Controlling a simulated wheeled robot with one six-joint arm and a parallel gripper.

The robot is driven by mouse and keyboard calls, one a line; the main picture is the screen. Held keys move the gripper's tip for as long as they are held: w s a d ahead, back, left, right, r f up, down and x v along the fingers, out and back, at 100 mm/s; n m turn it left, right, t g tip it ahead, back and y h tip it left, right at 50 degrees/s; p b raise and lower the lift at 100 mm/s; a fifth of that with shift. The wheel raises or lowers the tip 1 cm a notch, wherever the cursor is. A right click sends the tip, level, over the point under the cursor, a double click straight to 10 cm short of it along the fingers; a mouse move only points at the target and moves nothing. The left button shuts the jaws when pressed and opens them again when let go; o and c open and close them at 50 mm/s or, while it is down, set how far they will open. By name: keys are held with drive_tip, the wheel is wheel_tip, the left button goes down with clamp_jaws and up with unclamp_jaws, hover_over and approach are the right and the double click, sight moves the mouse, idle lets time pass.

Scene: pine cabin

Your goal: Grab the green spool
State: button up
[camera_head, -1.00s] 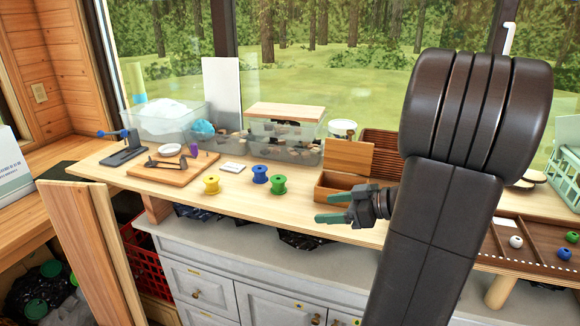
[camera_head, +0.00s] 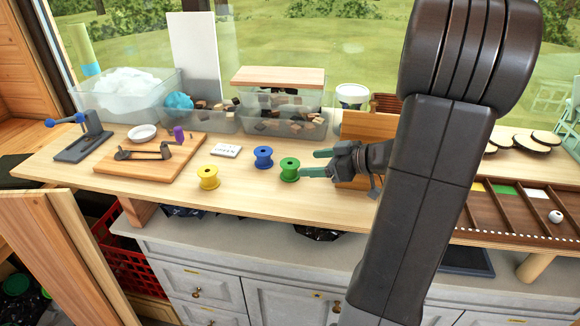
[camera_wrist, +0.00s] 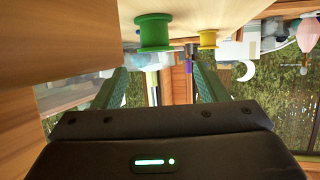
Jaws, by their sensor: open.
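The green spool (camera_head: 289,169) stands upright on the wooden bench top, near its front part. My gripper (camera_head: 312,163) is open and empty, just right of the green spool, with its fingers pointing left toward it. In the wrist view the green spool (camera_wrist: 154,33) appears beyond the fingertips, in line with the gap between the two green fingers (camera_wrist: 160,85). I see no contact with it. A blue spool (camera_head: 263,157) stands just left of the green one, and a yellow spool (camera_head: 208,177) stands farther left.
A wooden box with a raised lid (camera_head: 366,128) is right behind my gripper. Clear bins (camera_head: 285,118) line the back. A wooden board with a tool (camera_head: 150,160) lies at left, and a small white label card (camera_head: 226,150) lies behind the spools. A compartment tray (camera_head: 505,207) is at right.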

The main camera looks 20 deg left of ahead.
sight(287, 164)
drive_tip(key=shift+w+x, duration=0.15)
drive_tip(key=shift+x, duration=1.6)
drive_tip(key=shift+w+x, duration=0.1)
drive_tip(key=shift+x, duration=1.6)
drive_tip(key=c, duration=1)
